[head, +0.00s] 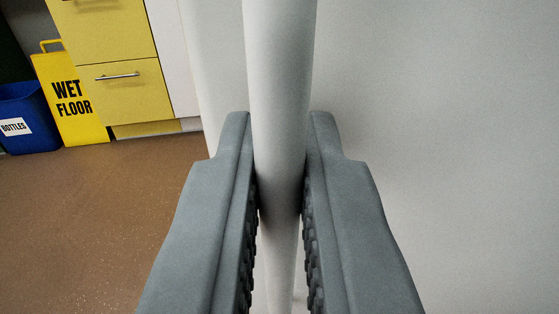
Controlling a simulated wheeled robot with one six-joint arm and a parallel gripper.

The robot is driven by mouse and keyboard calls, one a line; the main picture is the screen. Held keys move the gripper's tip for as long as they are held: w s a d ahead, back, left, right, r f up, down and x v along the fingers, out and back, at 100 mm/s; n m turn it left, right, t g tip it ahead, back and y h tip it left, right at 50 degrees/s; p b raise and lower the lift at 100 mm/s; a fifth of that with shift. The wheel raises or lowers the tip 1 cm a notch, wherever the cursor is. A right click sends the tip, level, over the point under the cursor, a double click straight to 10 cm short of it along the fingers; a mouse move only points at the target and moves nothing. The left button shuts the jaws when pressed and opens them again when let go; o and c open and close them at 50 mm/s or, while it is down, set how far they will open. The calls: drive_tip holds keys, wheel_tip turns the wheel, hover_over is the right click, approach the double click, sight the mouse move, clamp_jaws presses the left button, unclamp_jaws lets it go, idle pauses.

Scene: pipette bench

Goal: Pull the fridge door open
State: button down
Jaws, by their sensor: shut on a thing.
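The fridge door (450,130) is a plain pale grey-white surface that fills the right half of the view. Its handle (280,90) is a light, upright round bar in front of the door's left part. My gripper (280,165) has its two grey ribbed fingers on either side of the bar and is shut on it. The bar runs up out of view and down between the fingers. The lower end of the bar is not clearly visible. I cannot tell from this view whether the door stands ajar.
A yellow wet floor sign (72,98) stands at the left beside a blue bottles bin (28,115). Yellow drawers (120,85) with a metal pull stand behind, next to a white panel (178,70). The brown floor (90,220) at the left is clear.

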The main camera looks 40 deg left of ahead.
drive_tip(key=w+d+v, duration=0.1)
drive_tip(key=v, duration=1.6)
drive_tip(key=shift+d, duration=0.55)
drive_tip(key=shift+s, duration=0.1)
drive_tip(key=c, duration=1.6)
unclamp_jaws()
drive_tip(key=shift+c, duration=0.2)
drive_tip(key=v, duration=1.7)
drive_tip(key=shift+s, duration=0.25)
drive_tip(key=shift+d+r, duration=0.1)
drive_tip(key=shift+r, duration=0.05)
